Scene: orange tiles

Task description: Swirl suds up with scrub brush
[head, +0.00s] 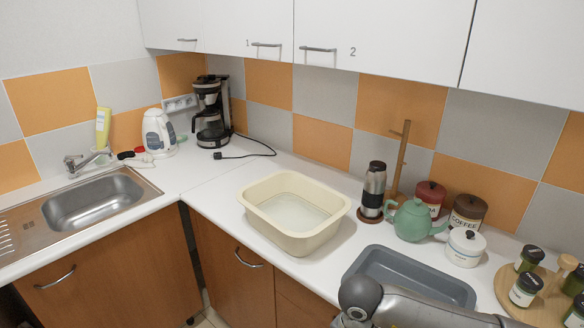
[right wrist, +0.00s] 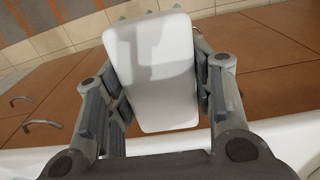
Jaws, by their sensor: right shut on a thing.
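A cream basin (head: 335,222) stands on the white counter in the middle of the head view, with pale, clear-looking liquid (head: 290,213) in it. In the right wrist view my right gripper (right wrist: 158,88) is shut on a white rounded block, which I take to be the scrub brush (right wrist: 152,75). Small teal tips show past its far end. In the head view my right arm comes in at the bottom right, over the front of the grey tray. The right gripper and the brush cannot be made out there. My left gripper is not in view.
A grey tray (head: 470,297) lies right of the basin. A tumbler (head: 374,186), green teapot (head: 412,220), white jar (head: 465,248), canisters and spice jars on a round board (head: 500,289) crowd the back right. A steel sink (head: 92,202) is left. Counter left of the basin is clear.

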